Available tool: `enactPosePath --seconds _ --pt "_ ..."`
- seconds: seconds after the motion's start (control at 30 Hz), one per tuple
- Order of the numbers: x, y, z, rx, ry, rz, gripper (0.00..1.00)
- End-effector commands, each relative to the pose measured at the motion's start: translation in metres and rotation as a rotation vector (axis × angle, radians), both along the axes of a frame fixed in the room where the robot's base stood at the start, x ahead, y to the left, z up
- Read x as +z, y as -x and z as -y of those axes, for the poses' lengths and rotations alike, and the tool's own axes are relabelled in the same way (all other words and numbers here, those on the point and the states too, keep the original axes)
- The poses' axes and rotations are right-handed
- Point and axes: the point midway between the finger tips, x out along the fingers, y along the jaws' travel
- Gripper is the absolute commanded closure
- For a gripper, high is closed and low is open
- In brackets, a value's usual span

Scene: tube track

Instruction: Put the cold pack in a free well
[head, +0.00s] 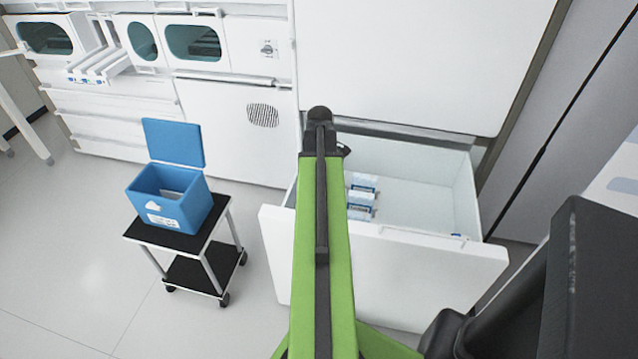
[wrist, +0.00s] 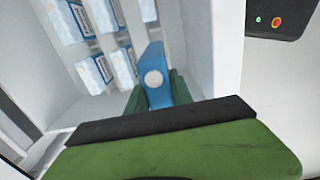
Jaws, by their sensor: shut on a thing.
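In the wrist view my gripper (wrist: 157,98) has its green fingers closed on a blue piece with a white round spot, which I take to be the cold pack (wrist: 153,72). Its lower part is hidden by my gripper. It is over the open white drawer, near the side wall. My gripper is hidden behind my green arm in the head view. A blue box (head: 168,198) with its lid open stands on a small cart at left.
The pulled-out drawer (head: 385,262) holds several white and blue packs (head: 361,196); its right part looks empty. The black-topped cart (head: 203,244) stands on clear floor left of the drawer. White cabinets (head: 235,122) line the back.

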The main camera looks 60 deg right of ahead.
Motion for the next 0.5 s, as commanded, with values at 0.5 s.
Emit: enactPosePath --seconds 0.5 --pt "-0.033 -0.001 0.000 0.001 0.000 0.000 1.00"
